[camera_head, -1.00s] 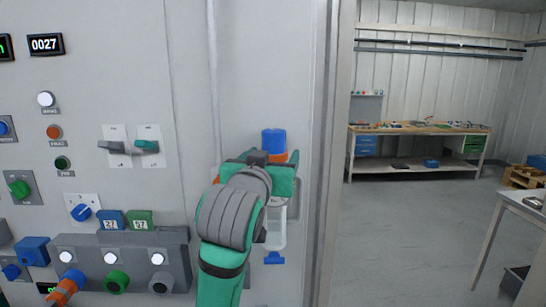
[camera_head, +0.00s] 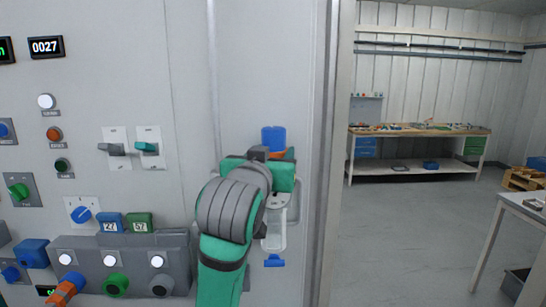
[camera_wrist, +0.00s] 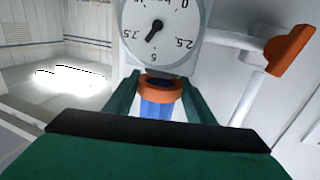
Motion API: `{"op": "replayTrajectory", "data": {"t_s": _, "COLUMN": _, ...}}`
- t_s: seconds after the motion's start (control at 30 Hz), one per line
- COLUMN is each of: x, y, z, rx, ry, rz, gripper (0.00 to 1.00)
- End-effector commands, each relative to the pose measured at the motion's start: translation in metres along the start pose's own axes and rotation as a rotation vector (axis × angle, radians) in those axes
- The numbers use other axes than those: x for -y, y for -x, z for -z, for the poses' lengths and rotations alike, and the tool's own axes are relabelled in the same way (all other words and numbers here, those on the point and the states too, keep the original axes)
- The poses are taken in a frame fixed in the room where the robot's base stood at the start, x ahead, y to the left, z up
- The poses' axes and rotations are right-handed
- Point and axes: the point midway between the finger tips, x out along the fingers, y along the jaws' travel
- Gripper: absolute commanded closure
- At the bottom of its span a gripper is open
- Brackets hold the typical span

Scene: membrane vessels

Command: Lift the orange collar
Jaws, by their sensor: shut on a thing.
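The orange collar (camera_wrist: 160,84) shows in the wrist view as a ring around the top of a blue part (camera_wrist: 157,108), just beside a white round dial (camera_wrist: 156,22). My gripper (camera_wrist: 161,96) has a green finger on each side of the collar and is shut on it. In the head view my gripper (camera_head: 258,174) is at the wall unit, below its blue cap (camera_head: 273,138). My gripper and wrist hide most of the collar's area there. A clear vessel (camera_head: 274,236) hangs below, with a blue piece (camera_head: 274,261) under it.
A panel with switches (camera_head: 148,148), knobs and a grey box (camera_head: 180,250) is on the left. A doorway opens on the right to a workbench (camera_head: 420,131).

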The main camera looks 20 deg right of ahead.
Motion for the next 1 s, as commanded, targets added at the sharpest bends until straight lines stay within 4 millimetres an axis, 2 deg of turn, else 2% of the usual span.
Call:
{"op": "replayTrajectory", "data": {"t_s": 0.07, "x": 0.0, "y": 0.001, "z": 0.006, "rx": -0.015, "ry": -0.001, "rz": 0.001, "gripper": 0.91}}
{"op": "replayTrajectory", "data": {"t_s": 0.1, "x": 0.0, "y": 0.001, "z": 0.006, "rx": -0.016, "ry": -0.001, "rz": 0.002, "gripper": 0.44}}
{"op": "replayTrajectory", "data": {"t_s": 0.17, "x": 0.0, "y": 0.001, "z": 0.006, "rx": -0.015, "ry": -0.001, "rz": 0.002, "gripper": 0.31}}
{"op": "replayTrajectory", "data": {"t_s": 0.47, "x": 0.0, "y": 0.002, "z": 0.004, "rx": -0.011, "ry": -0.001, "rz": 0.001, "gripper": 0.31}}
{"op": "replayTrajectory", "data": {"t_s": 0.57, "x": 0.001, "y": 0.007, "z": 0.004, "rx": -0.012, "ry": -0.001, "rz": 0.001, "gripper": 0.31}}
{"op": "replayTrajectory", "data": {"t_s": 0.67, "x": 0.001, "y": 0.02, "z": 0.004, "rx": -0.012, "ry": -0.001, "rz": 0.001, "gripper": 0.31}}
{"op": "replayTrajectory", "data": {"t_s": 1.0, "x": 0.0, "y": 0.083, "z": 0.004, "rx": -0.015, "ry": -0.003, "rz": 0.002, "gripper": 0.31}}
